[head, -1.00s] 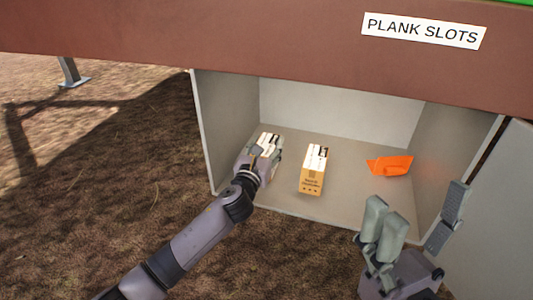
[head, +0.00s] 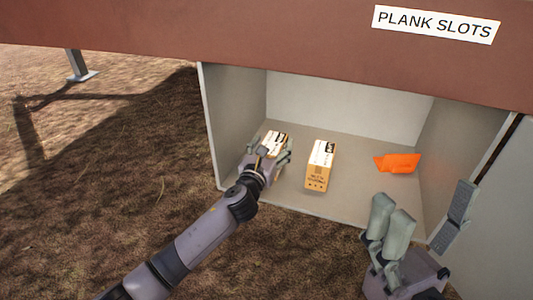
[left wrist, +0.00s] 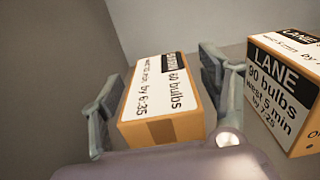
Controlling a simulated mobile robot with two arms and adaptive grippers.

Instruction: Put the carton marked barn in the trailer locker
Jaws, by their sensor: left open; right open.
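A locker (head: 300,205) stands open under the brown trailer side. A carton (head: 276,138) lies in its left part. In the left wrist view this carton (left wrist: 160,88) reads "60 bulbs"; the name on its black band is too slanted to read surely. My left gripper (head: 267,153) is open around it, with one finger on each side in the left wrist view (left wrist: 158,98). A second carton (head: 320,165) stands to its right; in the left wrist view it is marked LANE (left wrist: 280,95). My right gripper (head: 420,203) is open and empty in front of the locker's right side.
An orange folded object (head: 398,162) lies at the locker's right. A sign reading PLANK SLOTS (head: 436,24) is above on the brown panel (head: 200,35). The locker's left wall (head: 235,115) is close to my left gripper. Bare ground lies to the left.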

